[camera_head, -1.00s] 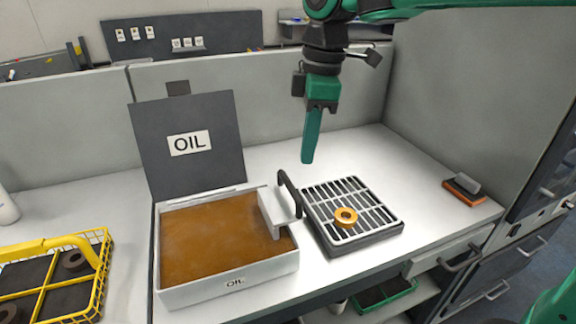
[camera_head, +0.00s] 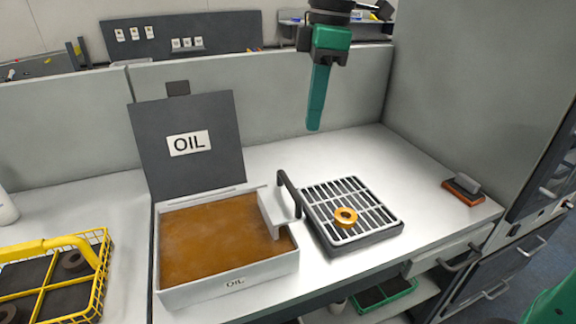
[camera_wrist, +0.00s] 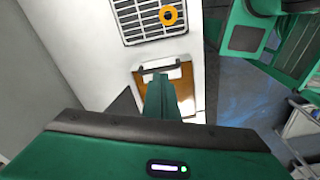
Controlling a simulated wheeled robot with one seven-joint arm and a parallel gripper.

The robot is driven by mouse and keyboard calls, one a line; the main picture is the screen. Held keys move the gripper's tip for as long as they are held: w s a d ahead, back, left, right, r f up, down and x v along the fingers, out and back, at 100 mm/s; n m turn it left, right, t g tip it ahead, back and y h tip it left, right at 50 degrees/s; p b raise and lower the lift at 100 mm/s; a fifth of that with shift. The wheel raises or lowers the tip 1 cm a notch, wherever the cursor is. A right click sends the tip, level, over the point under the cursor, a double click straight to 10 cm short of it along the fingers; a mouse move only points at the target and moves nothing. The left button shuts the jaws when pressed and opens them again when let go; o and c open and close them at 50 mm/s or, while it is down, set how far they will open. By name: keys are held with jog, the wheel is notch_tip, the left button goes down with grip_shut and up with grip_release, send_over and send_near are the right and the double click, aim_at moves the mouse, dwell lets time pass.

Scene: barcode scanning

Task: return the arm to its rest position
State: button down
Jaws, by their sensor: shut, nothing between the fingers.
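My gripper (camera_head: 314,127) hangs pointing down above the white bench, near the back partition. Its green fingers are together with nothing between them. In the wrist view the closed fingers (camera_wrist: 160,82) point toward the oil box. An orange-gold ring (camera_head: 345,216) lies on the slatted drain rack (camera_head: 393,232), well below and apart from my gripper. The ring also shows in the wrist view (camera_wrist: 168,15).
An open oil box (camera_head: 222,283) with its dark lid raised stands left of the rack. A yellow wire basket (camera_head: 104,262) holding dark rings is at the far left. An orange-and-grey block (camera_head: 463,189) lies at the right. Space above the bench is clear.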

dwell(0.4)
jog(key=s+d+f+m, duration=0.3)
jog(key=d+f+m, duration=0.35)
jog(key=d, duration=0.45)
jog(key=s+d+f+m, duration=0.45)
jog(key=d+m, duration=0.25)
jog(key=d, duration=0.3)
jog(key=s+d+f+m+h, duration=0.1)
jog(key=s+d+f+m, duration=0.9)
jog(key=s, duration=0.3)
jog(key=shift+d, duration=0.25)
jog(key=shift+w+f, duration=0.3)
jog(key=shift+w, duration=0.25)
